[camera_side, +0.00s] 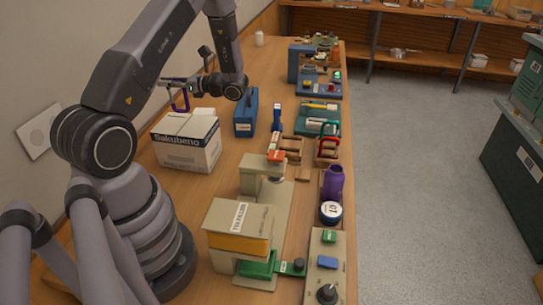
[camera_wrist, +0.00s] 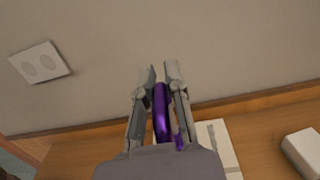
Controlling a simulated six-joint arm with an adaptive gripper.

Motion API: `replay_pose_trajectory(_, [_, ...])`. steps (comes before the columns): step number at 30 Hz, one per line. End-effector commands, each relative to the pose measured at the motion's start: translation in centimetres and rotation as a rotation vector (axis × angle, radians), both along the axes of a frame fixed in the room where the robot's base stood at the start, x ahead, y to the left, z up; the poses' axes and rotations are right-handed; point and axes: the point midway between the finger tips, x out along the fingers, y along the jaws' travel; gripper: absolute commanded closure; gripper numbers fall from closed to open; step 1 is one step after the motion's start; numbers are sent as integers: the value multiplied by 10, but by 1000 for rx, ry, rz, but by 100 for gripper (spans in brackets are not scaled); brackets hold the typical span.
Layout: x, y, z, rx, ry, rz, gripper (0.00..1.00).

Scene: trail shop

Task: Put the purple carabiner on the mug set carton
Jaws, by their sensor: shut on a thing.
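The purple carabiner (camera_side: 186,101) hangs from my gripper (camera_side: 180,82) in the side view, above the back part of the carton. In the wrist view, my gripper (camera_wrist: 160,72) is shut on the carabiner (camera_wrist: 162,118), which runs between its fingers. The carton (camera_side: 185,150), white and cardboard-coloured with "Sakubeno" printed on it, stands on the bench near the wall. The carabiner appears apart from its top. A pale surface (camera_wrist: 222,142) that looks like the carton shows partly behind my gripper in the wrist view.
A blue case (camera_side: 246,115) stands right of the carton. Beige machines (camera_side: 240,222), a purple bottle (camera_side: 333,182) and several tools line the bench's right side. The wall with a white plate (camera_side: 39,130) is close on the left. A white block (camera_wrist: 303,150) shows in the wrist view.

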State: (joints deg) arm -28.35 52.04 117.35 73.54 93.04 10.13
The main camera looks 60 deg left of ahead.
Motion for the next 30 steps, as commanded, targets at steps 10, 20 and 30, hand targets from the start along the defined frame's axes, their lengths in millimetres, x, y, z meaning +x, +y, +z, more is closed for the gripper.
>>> replay_pose_trajectory(10, [4, 7, -40, -2, 1, 0, 100])
replay_pose_trajectory(20, [4, 7, -42, -1, 0, 0, 100])
replay_pose_trajectory(30, [4, 7, -42, -1, 0, 0, 63])
